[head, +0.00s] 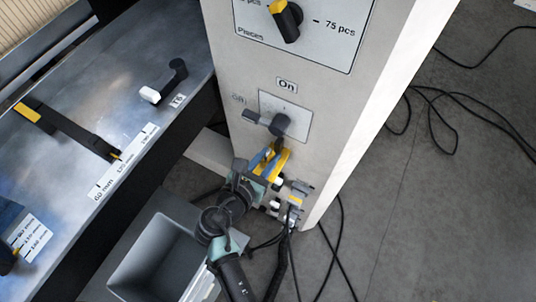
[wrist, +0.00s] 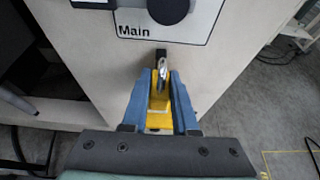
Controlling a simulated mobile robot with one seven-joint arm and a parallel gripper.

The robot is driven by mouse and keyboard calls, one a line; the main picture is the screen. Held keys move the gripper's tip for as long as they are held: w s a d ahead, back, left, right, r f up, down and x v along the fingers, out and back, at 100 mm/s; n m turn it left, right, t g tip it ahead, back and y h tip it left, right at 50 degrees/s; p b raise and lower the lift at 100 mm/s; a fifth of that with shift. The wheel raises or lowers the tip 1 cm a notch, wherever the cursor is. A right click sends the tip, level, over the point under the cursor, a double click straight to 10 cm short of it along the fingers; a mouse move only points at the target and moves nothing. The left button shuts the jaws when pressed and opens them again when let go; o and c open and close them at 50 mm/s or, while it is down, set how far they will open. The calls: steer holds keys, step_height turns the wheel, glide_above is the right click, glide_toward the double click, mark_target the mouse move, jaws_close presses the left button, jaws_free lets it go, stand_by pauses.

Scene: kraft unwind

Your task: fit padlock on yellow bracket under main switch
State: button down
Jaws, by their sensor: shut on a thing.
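The main switch (head: 280,124) is on the pale cabinet, its grey handle pointing left towards the "Off" mark. Its dark knob (wrist: 168,8) sits above the word "Main" in the wrist view. My gripper (wrist: 162,88) has blue fingers shut on the padlock, just below the switch plate. The padlock's silver shackle (wrist: 161,72) stands up between the fingers, pointing at a small dark part on the cabinet face. Yellow shows between and beside the fingers (head: 283,162). I cannot tell padlock body from yellow bracket there, nor whether the shackle is through the bracket.
Connectors with cables (head: 297,196) are on the cabinet just right of and below my gripper. A grey open bin (head: 150,262) stands lower left. A metal table (head: 100,85) with a black lever (head: 172,78) is to the left. Loose cables (head: 440,95) lie on the floor at right.

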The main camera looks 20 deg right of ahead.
steer(key=shift+f, duration=0.75)
stand_by(1.5)
steer(key=c, duration=0.6)
jaws_free()
